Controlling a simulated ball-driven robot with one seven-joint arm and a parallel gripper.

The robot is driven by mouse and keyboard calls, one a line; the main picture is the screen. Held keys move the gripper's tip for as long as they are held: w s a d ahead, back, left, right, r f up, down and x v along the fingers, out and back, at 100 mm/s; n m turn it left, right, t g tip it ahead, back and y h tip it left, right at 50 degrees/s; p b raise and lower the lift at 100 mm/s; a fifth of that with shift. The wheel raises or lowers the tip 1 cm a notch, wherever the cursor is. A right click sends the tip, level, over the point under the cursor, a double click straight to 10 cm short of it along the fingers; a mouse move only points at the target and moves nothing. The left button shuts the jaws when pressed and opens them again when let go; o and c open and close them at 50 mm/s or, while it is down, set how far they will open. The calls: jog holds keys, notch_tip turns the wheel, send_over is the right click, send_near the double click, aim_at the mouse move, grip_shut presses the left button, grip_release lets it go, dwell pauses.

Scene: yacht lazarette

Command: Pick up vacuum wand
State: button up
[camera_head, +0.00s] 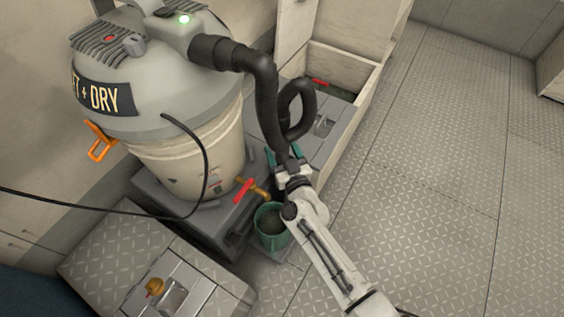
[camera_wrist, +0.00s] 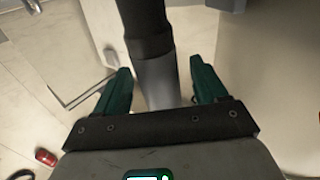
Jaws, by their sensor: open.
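The vacuum wand (camera_wrist: 158,85) shows in the wrist view as a grey tube joined to a ribbed black hose (camera_wrist: 145,28). It stands between the two teal fingers of my gripper (camera_wrist: 160,70), with a visible gap beside each finger. In the head view the black hose (camera_head: 265,100) runs from the wet and dry vacuum (camera_head: 190,145) down to my gripper (camera_head: 284,156) and loops beside it. My gripper is open around the wand. The wand's grey part is mostly hidden behind my gripper in the head view.
A teal bucket (camera_head: 271,240) stands below my gripper, next to the vacuum's grey base (camera_head: 222,216). A red-handled brass valve (camera_head: 245,190) juts out near it. An open pale locker (camera_head: 350,77) lies behind. The diamond-plate floor (camera_head: 440,160) at right is clear.

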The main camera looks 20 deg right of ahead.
jog(key=shift+c, duration=0.3)
jog(key=c, duration=1)
jog(key=shift+r, duration=0.1)
notch_tip(320, 180, up, 28)
jog(key=p, duration=2.7)
